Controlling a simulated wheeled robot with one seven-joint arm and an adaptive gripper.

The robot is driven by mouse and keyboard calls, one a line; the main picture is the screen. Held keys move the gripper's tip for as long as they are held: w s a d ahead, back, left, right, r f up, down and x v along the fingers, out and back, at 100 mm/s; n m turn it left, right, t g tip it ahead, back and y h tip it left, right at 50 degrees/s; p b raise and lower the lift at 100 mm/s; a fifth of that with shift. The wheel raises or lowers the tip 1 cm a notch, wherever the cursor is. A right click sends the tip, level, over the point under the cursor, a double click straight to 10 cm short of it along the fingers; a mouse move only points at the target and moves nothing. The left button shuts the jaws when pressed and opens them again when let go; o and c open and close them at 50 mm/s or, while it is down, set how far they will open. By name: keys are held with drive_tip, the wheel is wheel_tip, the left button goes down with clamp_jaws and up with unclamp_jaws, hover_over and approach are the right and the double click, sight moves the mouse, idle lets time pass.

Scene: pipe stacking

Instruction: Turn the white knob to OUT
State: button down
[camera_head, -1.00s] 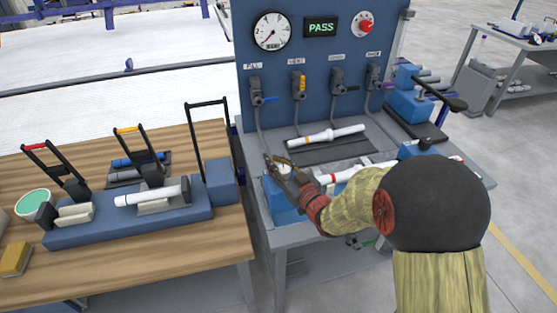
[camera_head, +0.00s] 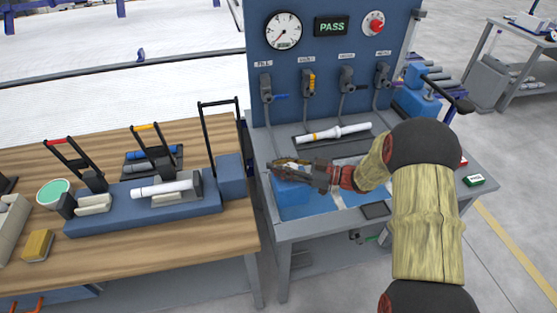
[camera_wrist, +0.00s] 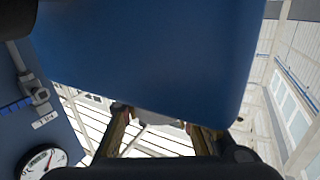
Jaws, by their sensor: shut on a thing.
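My gripper (camera_head: 281,164) is at the left front of the grey test bench, at the top of a blue block (camera_head: 293,197). In the wrist view its two fingers (camera_wrist: 160,122) close around a whitish part, the white knob (camera_wrist: 160,118), under the large blue block face. In the head view the fingers and wrist hide the knob. The OUT mark cannot be read in either view.
A white pipe with an orange band (camera_head: 335,133) lies behind my gripper. A blue panel (camera_head: 320,55) with a gauge, valves and a PASS display (camera_head: 331,26) stands at the back. A wooden table (camera_head: 150,235) with a clamp fixture is at left.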

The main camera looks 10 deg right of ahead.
drive_tip(key=shift+r+n+g+y, duration=0.15)
drive_tip(key=shift+n+g+y, duration=0.15)
drive_tip(key=shift+n+g, duration=0.15)
drive_tip(key=c, duration=1.3)
unclamp_jaws()
drive_tip(key=shift+a, duration=0.1)
drive_tip(key=shift+c, duration=0.2)
drive_tip(key=shift+s, duration=0.1)
drive_tip(key=v, duration=1.2)
